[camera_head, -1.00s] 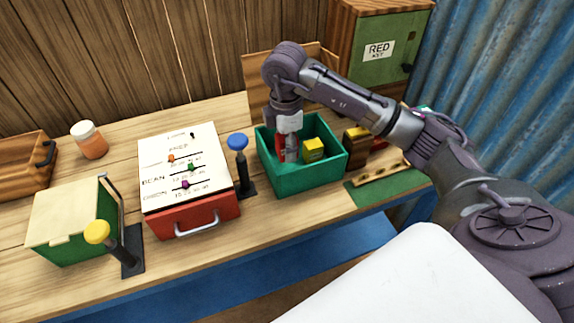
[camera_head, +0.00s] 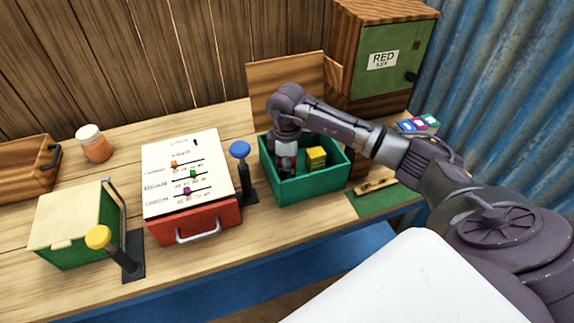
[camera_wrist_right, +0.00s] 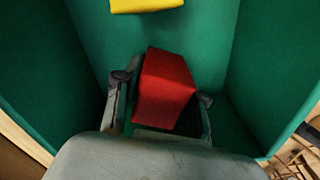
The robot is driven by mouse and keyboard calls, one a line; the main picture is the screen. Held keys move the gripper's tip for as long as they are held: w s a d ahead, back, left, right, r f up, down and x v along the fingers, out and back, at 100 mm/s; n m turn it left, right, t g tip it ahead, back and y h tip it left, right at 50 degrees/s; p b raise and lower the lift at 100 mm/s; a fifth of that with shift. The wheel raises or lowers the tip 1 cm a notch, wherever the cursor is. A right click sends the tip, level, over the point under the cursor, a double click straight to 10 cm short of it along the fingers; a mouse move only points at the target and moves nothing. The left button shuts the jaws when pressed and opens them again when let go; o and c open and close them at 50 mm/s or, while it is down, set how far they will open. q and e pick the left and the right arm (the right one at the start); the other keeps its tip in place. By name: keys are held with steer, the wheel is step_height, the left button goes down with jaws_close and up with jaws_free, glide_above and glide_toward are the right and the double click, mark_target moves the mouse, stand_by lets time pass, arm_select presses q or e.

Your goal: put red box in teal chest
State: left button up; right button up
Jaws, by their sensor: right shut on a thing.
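The teal chest (camera_head: 310,187) stands open on the bench, with a raised wooden lid (camera_head: 285,85) behind it. My right gripper (camera_head: 287,168) reaches down inside the chest, on its left side. The red box (camera_wrist_right: 166,90) shows between its two fingers in the right wrist view, where the gripper (camera_wrist_right: 160,103) is shut on it, low in the chest near the floor. In the head view the gripper and chest wall hide most of the red box. A yellow box (camera_head: 316,156) is in the chest to the right of the gripper. My left gripper is not in view.
A blue-topped lever (camera_head: 240,150) stands just left of the chest. Further left are a red drawer unit (camera_head: 195,220) with sliders, a yellow-topped lever (camera_head: 98,237) and a green box (camera_head: 70,220). A green cabinet (camera_head: 385,60) marked RED KEY stands behind right.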

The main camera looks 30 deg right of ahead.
steer(key=shift+f, duration=0.2)
steer(key=shift+f, duration=0.1)
steer(key=o, duration=1.2)
steer(key=shift+r, duration=0.25)
step_height(320, 180, up, 10)
steer(key=shift+w+r+b, duration=0.1)
steer(key=shift+r+b, duration=0.1)
steer(key=shift+b, duration=0.95)
steer(key=shift+r, duration=0.7)
steer(key=shift+f, duration=0.1)
